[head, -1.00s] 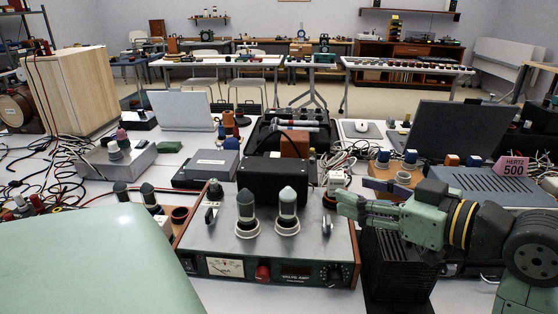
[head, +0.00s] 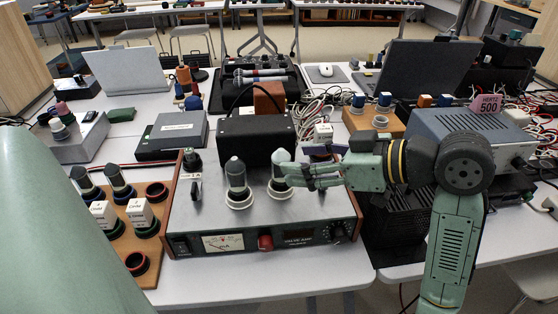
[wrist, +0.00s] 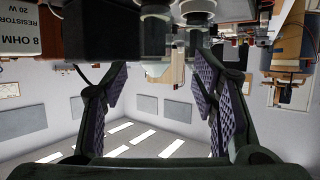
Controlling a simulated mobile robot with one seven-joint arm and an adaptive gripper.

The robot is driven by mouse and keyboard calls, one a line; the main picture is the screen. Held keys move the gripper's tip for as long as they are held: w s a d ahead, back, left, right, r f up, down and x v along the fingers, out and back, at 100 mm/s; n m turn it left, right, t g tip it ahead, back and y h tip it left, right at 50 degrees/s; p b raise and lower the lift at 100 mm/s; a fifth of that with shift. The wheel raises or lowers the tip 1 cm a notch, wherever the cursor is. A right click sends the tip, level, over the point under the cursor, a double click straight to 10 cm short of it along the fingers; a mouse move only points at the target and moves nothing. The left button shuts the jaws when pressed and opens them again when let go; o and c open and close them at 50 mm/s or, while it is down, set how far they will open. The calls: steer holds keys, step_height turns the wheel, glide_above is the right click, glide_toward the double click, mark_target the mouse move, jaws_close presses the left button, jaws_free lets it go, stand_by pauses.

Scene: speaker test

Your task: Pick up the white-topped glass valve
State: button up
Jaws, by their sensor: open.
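Two upright glass valves stand in pale ring sockets on the grey valve amp (head: 215,217). The left valve (head: 236,180) has a grey top over dark glass. The right valve (head: 279,175) has a paler, whitish top.
A black box (head: 255,140) stands close behind the valves. A white block (head: 322,132) and cables lie behind my gripper. A wooden board (head: 125,250) with valves and empty rings is left of the amp. A laptop (head: 425,75) and blue-grey unit (head: 465,125) are to the right.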

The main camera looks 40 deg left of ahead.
mark_target(290, 158)
steer(key=x, duration=0.3)
steer(key=p+x, duration=0.1)
steer(key=x, duration=0.2)
steer(key=shift+w+a+r, duration=0.1)
steer(key=shift+w+a, duration=0.1)
steer(key=shift+a, duration=0.1)
steer(key=shift+c, duration=0.3)
jaws_close()
